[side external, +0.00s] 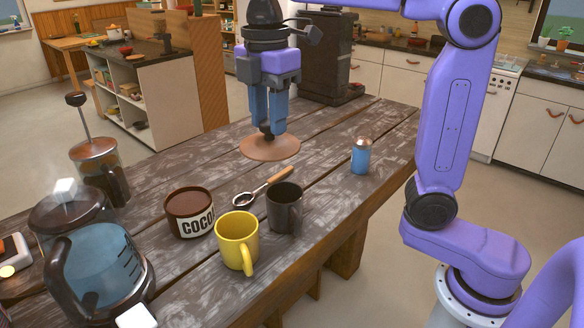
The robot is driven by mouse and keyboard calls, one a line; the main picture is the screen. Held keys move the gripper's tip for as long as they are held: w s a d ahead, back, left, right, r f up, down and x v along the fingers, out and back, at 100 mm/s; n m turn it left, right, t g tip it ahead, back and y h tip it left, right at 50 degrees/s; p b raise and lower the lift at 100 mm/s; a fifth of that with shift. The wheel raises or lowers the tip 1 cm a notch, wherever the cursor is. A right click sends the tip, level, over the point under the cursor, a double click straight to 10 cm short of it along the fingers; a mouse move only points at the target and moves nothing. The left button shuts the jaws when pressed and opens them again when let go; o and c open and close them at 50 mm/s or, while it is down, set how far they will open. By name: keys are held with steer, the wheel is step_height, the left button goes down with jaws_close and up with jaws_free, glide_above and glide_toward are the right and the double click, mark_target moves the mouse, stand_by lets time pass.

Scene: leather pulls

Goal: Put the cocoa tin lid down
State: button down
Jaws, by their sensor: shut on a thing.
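The cocoa tin lid (257,150) is a flat brown disc. My gripper (268,133) is above its middle and shut on it, with the fingers pointing down. The lid looks level, over the far part of the wooden table; I cannot tell whether it touches the tabletop. The cocoa tin (190,213) stands uncovered on the table, nearer the camera and left of the lid. It is brown with a white label reading "COCO", partly cut off by its curve.
A spoon-like strainer with a wooden handle (279,176) lies between lid and mugs. A yellow mug (236,240), a dark mug (284,207) and a blue shaker (361,158) stand nearby. A French press (98,165) and glass jug (100,268) are at left. The wooden table (330,125) is clear right of the lid.

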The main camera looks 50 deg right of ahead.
steer(key=s+d+f, duration=0.3)
steer(key=s+d, duration=0.3)
steer(key=d, duration=0.2)
steer(key=s+d+f, duration=0.2)
steer(key=s+d, duration=0.3)
steer(key=d, duration=0.3)
steer(key=shift+w+d+f, duration=0.2)
steer(key=shift+w+f, duration=2)
steer(key=shift+w, duration=0.05)
steer(key=shift+w+d+f, duration=0.2)
steer(key=shift+w+f, duration=2.05)
steer(key=shift+w+d+f, duration=0.2)
steer(key=shift+w+f, duration=2)
steer(key=shift+w, duration=0.05)
steer(key=shift+f, duration=0.15)
steer(key=c, duration=0.7)
jaws_free()
steer(key=shift+c, duration=0.2)
